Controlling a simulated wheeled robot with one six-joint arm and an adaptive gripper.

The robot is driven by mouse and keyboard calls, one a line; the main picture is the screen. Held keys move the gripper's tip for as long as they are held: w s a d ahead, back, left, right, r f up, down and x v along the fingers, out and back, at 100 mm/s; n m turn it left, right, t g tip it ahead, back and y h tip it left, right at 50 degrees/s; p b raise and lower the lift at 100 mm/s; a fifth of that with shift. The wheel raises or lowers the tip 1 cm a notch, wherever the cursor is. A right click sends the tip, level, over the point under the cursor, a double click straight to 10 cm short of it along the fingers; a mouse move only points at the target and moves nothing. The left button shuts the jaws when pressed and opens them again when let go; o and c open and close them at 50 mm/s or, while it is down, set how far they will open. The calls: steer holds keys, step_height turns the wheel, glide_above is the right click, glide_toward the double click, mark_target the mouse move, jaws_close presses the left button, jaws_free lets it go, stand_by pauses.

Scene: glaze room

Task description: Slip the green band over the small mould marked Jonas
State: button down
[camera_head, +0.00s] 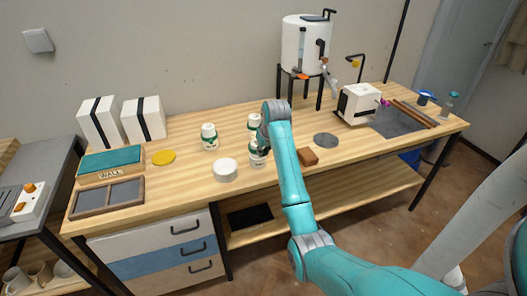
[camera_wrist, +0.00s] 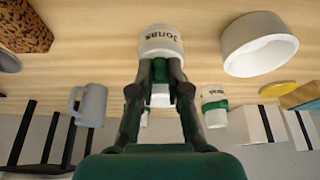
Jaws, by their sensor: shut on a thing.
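The small white mould marked Jonas (camera_wrist: 160,43) stands upright on the bench; the wrist view shows it upside down. In the head view, this mould (camera_head: 257,161) is partly covered by my gripper (camera_head: 262,145). The green band (camera_wrist: 160,72) is between my fingers, around the mould's middle. White mould shows on both sides of it. My gripper (camera_wrist: 160,75) is shut on the band, with a finger on each side of the mould. The fingers hide the band's sides, and I cannot tell whether they touch the mould.
Another banded mould (camera_head: 209,137) stands to the left, and one more (camera_head: 254,121) just behind my gripper. A wide white ring-shaped piece (camera_head: 225,170) lies front left. A brown block (camera_head: 308,156) and a grey disc (camera_head: 326,140) lie to the right.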

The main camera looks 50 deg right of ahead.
steer(key=shift+f, duration=1.15)
stand_by(0.6)
steer(key=c, duration=1.1)
jaws_free()
steer(key=shift+o, duration=0.2)
steer(key=shift+r, duration=0.1)
steer(key=shift+r, duration=4.45)
steer(key=shift+s, duration=0.1)
